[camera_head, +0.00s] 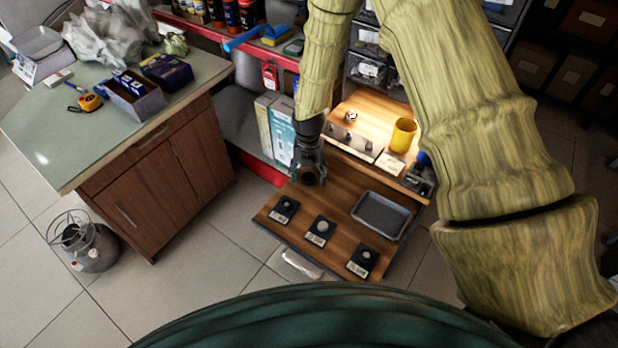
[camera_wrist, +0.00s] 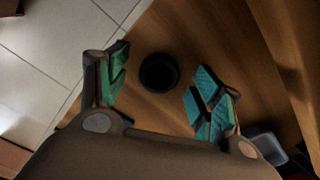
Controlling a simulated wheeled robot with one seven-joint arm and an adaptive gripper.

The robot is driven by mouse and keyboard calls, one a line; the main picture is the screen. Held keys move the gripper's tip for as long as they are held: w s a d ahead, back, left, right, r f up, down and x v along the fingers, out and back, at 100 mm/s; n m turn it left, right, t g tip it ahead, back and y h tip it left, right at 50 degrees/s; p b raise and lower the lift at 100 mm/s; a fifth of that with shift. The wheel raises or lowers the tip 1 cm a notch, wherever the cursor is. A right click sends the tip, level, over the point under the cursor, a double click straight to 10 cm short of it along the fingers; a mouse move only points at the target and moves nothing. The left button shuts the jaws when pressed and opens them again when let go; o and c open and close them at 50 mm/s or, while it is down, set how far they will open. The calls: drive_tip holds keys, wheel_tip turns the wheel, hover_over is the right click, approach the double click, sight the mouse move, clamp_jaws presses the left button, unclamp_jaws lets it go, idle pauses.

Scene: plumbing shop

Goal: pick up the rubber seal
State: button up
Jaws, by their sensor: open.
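A round black piece (camera_wrist: 159,73), which looks like the rubber seal, lies on the wooden board in the wrist view. It shows between and a little beyond my fingertips, apart from both. My gripper (camera_wrist: 162,85) is open and empty, with green ridged pads on its fingers. In the head view my gripper (camera_head: 308,174) points down over the back left part of the wooden pull-out board (camera_head: 335,205). There I cannot make out the seal apart from the dark gripper.
Three black pads (camera_head: 284,210) with small pieces and labels line the board's front. A grey tray (camera_head: 381,215) sits at its right. Behind are a raised wooden shelf and a yellow cup (camera_head: 403,135). A green-topped cabinet (camera_head: 120,110) stands left.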

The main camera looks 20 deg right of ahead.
drive_tip(key=shift+f, duration=0.1)
drive_tip(key=c, duration=0.8)
drive_tip(key=shift+c, duration=0.2)
